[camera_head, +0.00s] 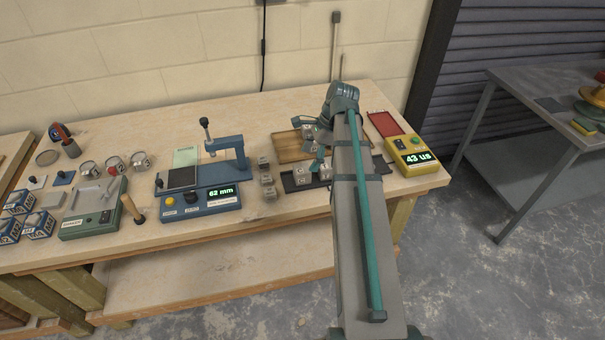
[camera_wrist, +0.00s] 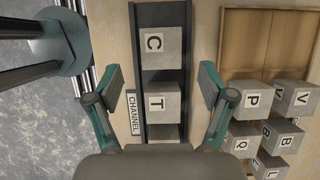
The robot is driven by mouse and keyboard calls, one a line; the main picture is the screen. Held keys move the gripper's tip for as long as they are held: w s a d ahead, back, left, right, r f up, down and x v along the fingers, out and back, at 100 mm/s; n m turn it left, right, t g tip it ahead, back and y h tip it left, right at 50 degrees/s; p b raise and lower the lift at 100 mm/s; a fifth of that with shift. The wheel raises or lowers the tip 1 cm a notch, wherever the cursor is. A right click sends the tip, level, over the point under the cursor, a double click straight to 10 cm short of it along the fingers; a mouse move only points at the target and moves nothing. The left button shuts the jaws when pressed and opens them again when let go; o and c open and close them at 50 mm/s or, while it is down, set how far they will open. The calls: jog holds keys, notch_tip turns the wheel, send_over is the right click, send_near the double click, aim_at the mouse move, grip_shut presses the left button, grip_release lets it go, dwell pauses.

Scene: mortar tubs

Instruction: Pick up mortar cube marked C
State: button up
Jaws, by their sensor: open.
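The mortar cube marked C (camera_wrist: 165,47) is grey with a white letter label. In the wrist view it sits in a dark channel (camera_wrist: 163,15), above the cube marked T (camera_wrist: 163,103) in the picture. My gripper (camera_wrist: 161,85) is open, with one finger on each side of the channel. Its fingertips appear level with the area between C and T, and nothing is held. In the head view my arm hides part of the channel (camera_head: 290,184), and small cube letters are hard to read there.
A wooden tray (camera_wrist: 232,50) lies right of the channel in the wrist view, with cubes P (camera_wrist: 251,100), V (camera_wrist: 299,97) and several others beside or on it. A blue measuring stand (camera_head: 228,160) and yellow meter (camera_head: 412,158) flank the area.

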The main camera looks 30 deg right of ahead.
aim_at(303, 169)
jog(key=shift+p+x, duration=0.95)
jog(key=shift+x, duration=2.4)
jog(key=shift+c, duration=0.3)
jog(key=shift+r, duration=0.1)
grip_shut()
jog(key=shift+r, duration=0.15)
